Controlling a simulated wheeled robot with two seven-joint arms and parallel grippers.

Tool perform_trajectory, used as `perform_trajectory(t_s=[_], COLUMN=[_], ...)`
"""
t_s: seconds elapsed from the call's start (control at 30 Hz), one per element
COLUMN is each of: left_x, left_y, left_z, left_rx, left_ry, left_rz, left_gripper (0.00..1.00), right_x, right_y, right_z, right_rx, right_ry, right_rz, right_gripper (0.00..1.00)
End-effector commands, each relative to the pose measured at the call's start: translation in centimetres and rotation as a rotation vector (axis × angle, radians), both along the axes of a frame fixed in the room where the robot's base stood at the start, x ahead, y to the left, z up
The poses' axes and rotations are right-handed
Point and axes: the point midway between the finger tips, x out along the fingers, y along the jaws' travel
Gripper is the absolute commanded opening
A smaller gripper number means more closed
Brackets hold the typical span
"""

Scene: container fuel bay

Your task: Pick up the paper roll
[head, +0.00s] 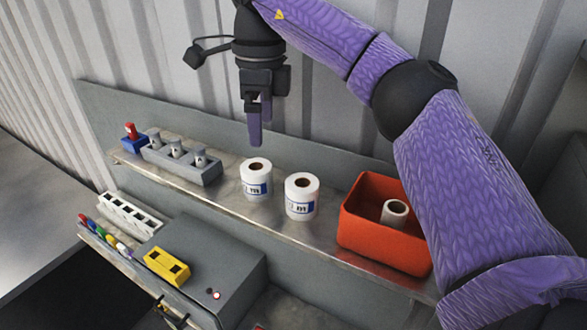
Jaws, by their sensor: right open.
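Two white paper rolls with blue printed labels stand upright on the metal shelf: the left roll (257,180) and the right roll (301,197). A third paper roll (395,213) is inside the orange bin (385,246) at the right. My right gripper (259,128) points down above and just behind the left roll. Its fingers are open, with nothing seen between them. My left gripper is not in view.
The shelf (225,200) also carries a grey block with several nozzle-like fittings (178,158) and a blue holder with a red piece (132,138). Below are a grey box (205,262), a yellow block (167,266) and a white rack (130,213). A corrugated wall stands behind.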

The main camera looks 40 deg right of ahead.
Motion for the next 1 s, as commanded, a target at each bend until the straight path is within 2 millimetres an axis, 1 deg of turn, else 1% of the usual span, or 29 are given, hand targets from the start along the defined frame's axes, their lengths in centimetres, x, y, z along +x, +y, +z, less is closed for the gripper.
perform_trajectory(t_s=[0.03, 0.07, 0.17, 0.2, 0.33, 0.47, 0.53, 0.63, 0.8, 0.83, 0.87, 0.9, 0.97, 1.0], left_x=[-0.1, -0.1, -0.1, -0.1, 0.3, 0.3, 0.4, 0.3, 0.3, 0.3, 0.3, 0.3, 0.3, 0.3], left_y=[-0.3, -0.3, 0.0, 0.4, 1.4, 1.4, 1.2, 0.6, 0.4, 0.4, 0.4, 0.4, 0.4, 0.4], left_z=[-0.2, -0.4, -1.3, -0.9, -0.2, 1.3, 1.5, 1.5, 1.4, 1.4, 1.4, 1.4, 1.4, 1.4], left_rx=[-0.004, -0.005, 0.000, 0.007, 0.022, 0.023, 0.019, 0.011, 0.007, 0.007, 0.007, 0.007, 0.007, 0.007], left_ry=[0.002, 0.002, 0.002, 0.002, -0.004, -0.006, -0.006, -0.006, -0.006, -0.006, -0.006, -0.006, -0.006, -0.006], left_rz=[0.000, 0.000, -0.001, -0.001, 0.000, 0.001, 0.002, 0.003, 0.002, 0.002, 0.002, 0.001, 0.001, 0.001], left_gripper=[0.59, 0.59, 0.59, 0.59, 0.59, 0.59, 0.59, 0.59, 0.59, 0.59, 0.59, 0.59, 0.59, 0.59], right_x=[-0.3, -0.4, -0.5, -0.4, -0.5, -0.6, -0.6, -0.5, -0.5, -0.5, -0.5, -0.5, -0.5, -0.5], right_y=[-0.5, -0.6, -0.6, -0.7, -0.6, 0.1, 0.0, 0.1, 0.1, 0.1, 0.1, 0.1, 0.1, 0.1], right_z=[0.1, -0.3, -2.5, -2.9, -4.6, -7.1, -8.4, -9.3, -9.4, -9.4, -9.4, -9.4, -9.4, -9.4], right_rx=[-0.018, -0.025, -0.028, -0.030, -0.028, -0.026, -0.026, -0.025, -0.025, -0.025, -0.025, -0.025, -0.023, -0.024], right_ry=[0.009, 0.014, 0.020, 0.019, 0.018, 0.021, 0.018, 0.015, 0.014, 0.014, 0.014, 0.014, 0.014, 0.013], right_rz=[-0.012, -0.015, -0.018, -0.017, -0.016, -0.014, -0.017, -0.015, -0.015, -0.015, -0.015, -0.015, -0.015, -0.015], right_gripper=[1.00, 1.00, 1.00, 1.00, 1.00, 1.00, 1.00, 1.00, 1.00, 0.96, 0.89, 0.81, 0.68, 0.60])
